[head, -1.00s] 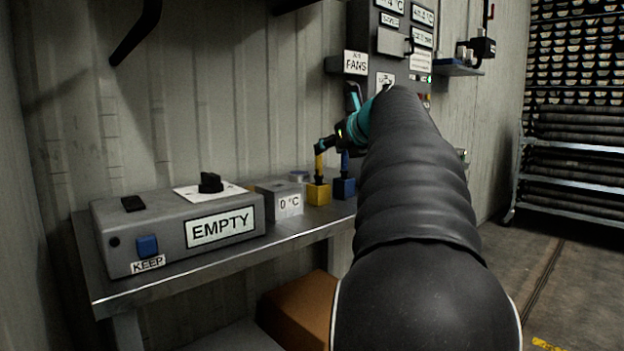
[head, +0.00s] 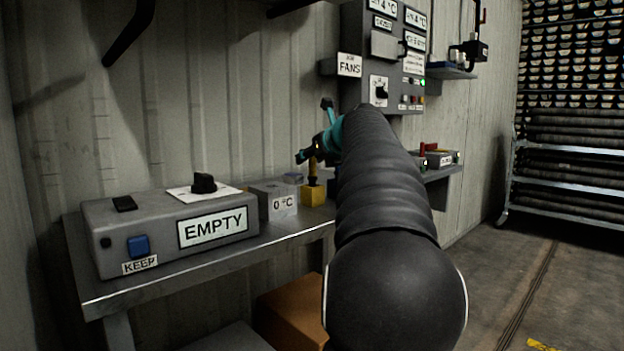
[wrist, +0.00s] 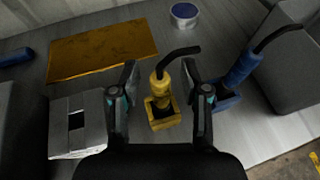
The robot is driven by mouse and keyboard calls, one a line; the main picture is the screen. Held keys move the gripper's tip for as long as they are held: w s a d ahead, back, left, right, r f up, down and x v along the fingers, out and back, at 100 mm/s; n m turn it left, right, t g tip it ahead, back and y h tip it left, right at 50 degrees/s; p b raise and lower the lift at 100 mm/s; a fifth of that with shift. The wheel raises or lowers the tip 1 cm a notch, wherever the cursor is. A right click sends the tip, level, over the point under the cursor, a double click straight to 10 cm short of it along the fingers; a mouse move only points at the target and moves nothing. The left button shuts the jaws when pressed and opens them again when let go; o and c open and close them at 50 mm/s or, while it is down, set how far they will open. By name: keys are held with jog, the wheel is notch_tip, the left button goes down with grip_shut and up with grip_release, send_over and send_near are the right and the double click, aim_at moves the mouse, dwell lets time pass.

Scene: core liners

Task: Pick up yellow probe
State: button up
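The yellow probe (wrist: 160,86) stands upright in a yellow square holder (wrist: 163,115), its black cable bending off to the right in the wrist view. In the head view the probe (head: 313,172) stands above its yellow holder (head: 313,195) on the metal bench. My gripper (wrist: 159,80) is open, with one finger on each side of the probe and gaps showing on both sides. In the head view my gripper (head: 312,150) is at the probe's upper part, and my dark arm hides some of the bench behind.
A blue probe (wrist: 240,70) in a blue holder stands close to the right finger. A grey 0 °C box (head: 277,201) is left of the yellow holder. A flat yellow plate (wrist: 100,50) and a round blue-topped tin (wrist: 184,14) lie behind. The EMPTY box (head: 170,230) fills the bench's left.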

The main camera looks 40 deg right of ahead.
grip_shut()
jog(key=shift+r, duration=0.1)
